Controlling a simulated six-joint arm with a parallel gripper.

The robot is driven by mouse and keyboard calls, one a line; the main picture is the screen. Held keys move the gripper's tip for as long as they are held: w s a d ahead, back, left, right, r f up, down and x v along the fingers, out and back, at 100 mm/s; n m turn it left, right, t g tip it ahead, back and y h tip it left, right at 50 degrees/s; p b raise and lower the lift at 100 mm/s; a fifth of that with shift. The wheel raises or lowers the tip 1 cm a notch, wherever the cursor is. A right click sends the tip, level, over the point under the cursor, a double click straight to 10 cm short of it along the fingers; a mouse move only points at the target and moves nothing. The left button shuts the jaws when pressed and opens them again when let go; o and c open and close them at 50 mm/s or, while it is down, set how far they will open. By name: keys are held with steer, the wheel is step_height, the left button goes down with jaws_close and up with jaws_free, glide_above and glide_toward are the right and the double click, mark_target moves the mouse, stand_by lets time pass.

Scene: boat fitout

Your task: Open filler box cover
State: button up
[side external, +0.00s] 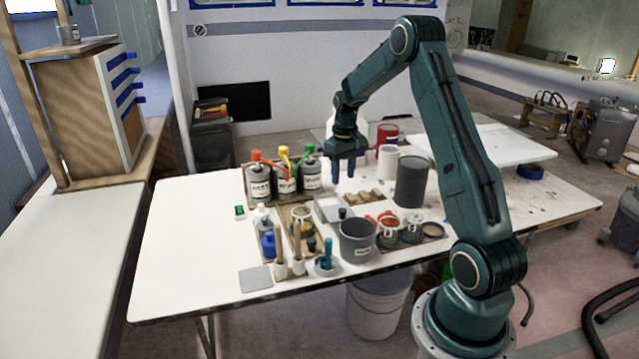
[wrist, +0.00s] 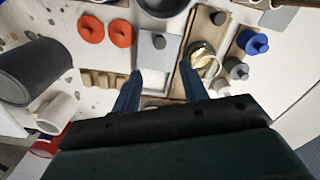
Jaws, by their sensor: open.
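The filler box (side external: 325,204) is a low pale box in the middle of the white table. Its flat light-grey cover (wrist: 150,57) carries a small dark round knob (wrist: 159,41), which also shows in the side view (side external: 342,213). In the wrist view a paler strip shows below the cover; I cannot tell whether this is an opening. My gripper (side external: 346,177) points down with its blue fingers apart, above and behind the box. In the wrist view the gripper (wrist: 160,88) has nothing between its fingertips, and the knob lies beyond them.
Several capped bottles (side external: 285,176) stand behind to the left. A dark grey can (side external: 410,181) stands to the right, near a tan block holder (side external: 366,198). A grey bucket (side external: 357,240) and orange-lidded jars (side external: 388,233) are in front. The table's left side is mostly clear.

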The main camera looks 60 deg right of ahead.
steer(key=shift+r, duration=1.3)
steer(key=s+a+r+n+t+h, duration=0.1)
steer(key=s+a+r, duration=0.1)
steer(key=a+r, duration=0.65)
steer(key=s+a+r+n+t, duration=0.15)
steer(key=a+r, duration=0.45)
steer(key=a, duration=0.6)
steer(key=s+a+n+t+y, duration=0.1)
steer(key=s+a+n+t, duration=0.1)
steer(key=s+a, duration=1)
steer(key=s+r+t, duration=0.1)
steer(key=s, duration=0.3)
steer(key=shift+a, duration=0.35)
